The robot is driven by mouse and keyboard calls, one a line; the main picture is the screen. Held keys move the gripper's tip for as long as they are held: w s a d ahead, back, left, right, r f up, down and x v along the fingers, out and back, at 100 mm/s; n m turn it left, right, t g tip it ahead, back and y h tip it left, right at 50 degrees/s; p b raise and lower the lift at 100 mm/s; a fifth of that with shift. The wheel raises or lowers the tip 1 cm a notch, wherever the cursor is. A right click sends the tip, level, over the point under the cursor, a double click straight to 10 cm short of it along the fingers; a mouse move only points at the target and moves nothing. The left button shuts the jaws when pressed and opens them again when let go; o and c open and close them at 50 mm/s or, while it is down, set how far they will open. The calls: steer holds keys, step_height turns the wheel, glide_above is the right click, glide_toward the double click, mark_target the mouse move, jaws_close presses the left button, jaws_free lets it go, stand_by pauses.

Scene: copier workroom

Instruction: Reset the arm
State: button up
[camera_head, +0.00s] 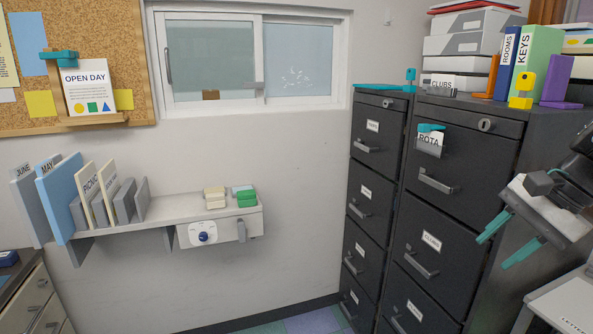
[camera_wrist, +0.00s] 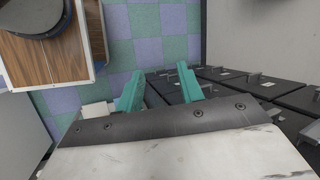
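My gripper (camera_head: 508,241) is at the right of the head view, in front of the dark filing cabinets. Its two teal fingers are spread apart with nothing between them. In the wrist view my gripper (camera_wrist: 158,88) also shows its fingers apart, with floor and cabinet drawers beyond. The gripper touches nothing that I can see. Part of my arm is cut off by the right edge of the head view.
Filing cabinets (camera_head: 459,207) stand close by, with boxes and binders on top and a ROTA card (camera_head: 430,143) on one. A shelf (camera_head: 160,222) with folders is on the left wall. A wood-sided unit (camera_wrist: 40,65) shows in the wrist view. Checkered floor (camera_wrist: 150,38) is clear.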

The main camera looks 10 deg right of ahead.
steer(key=s+a+f+n+g+h, duration=0.1)
steer(key=s+a+f+n+h, duration=0.1)
steer(key=a+n, duration=0.5)
steer(key=s+a+f+n+g+h, duration=0.1)
steer(key=s+a+n, duration=0.1)
steer(key=a+n, duration=0.6)
steer(key=shift+s+a+f+h, duration=0.4)
steer(key=shift+a, duration=0.3)
